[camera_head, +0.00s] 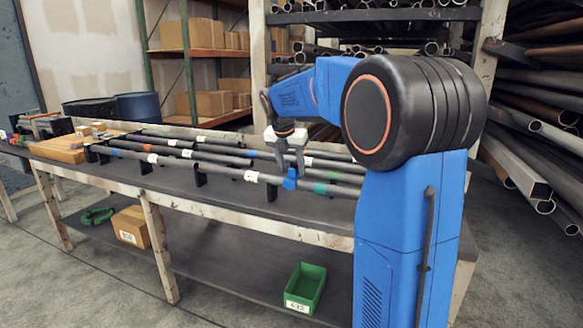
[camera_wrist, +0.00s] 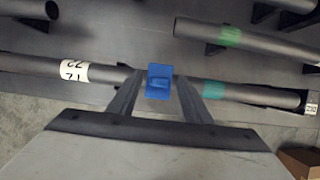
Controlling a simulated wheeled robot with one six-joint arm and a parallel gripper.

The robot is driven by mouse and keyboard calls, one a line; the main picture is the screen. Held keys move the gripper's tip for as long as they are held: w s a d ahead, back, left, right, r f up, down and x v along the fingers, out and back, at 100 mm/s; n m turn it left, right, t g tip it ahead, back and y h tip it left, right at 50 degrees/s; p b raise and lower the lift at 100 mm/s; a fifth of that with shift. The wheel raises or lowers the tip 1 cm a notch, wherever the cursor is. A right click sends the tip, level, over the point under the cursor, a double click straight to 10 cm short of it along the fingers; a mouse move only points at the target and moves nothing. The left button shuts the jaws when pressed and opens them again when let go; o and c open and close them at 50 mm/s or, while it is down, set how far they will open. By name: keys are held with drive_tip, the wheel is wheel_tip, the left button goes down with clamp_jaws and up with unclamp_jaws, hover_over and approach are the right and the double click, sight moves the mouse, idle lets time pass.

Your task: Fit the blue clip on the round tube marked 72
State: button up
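The blue clip (camera_head: 290,178) is at the round tube marked 72 (camera_wrist: 110,74), between its white label and a teal band. In the wrist view the clip (camera_wrist: 159,76) covers a short stretch of the tube; I cannot tell how fully it is seated. My gripper (camera_head: 290,165) is just above it, pointing down. In the wrist view its two fingers (camera_wrist: 160,91) stand either side of the clip, with narrow gaps showing, so it looks open. The tube lies along the front of the bench (camera_head: 215,205).
Other labelled tubes run parallel behind, including one with a green band (camera_wrist: 230,37), on dark supports. A green bin (camera_head: 306,288) and a cardboard box (camera_head: 131,227) are on the lower shelf.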

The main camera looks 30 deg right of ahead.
drive_tip(key=v, duration=1.7)
drive_tip(key=shift+r, duration=0.15)
drive_tip(key=shift+a, duration=0.15)
drive_tip(key=s+a+f+m+y, duration=0.1)
drive_tip(key=s+a+f+m, duration=0.3)
drive_tip(key=s+f+m, duration=0.4)
drive_tip(key=s+a+f+m+t+y, duration=0.1)
drive_tip(key=s+a+f+m, duration=0.3)
drive_tip(key=s+f+m, duration=0.5)
drive_tip(key=s+a+f+m+t+y, duration=0.1)
drive_tip(key=s+a+f+m, duration=0.3)
drive_tip(key=s, duration=1.4)
wheel_tip(320, 180, down, 8)
drive_tip(key=m, duration=0.4)
drive_tip(key=shift+s+a+r+m, duration=0.15)
drive_tip(key=shift+a+m, duration=0.15)
drive_tip(key=shift+a, duration=0.1)
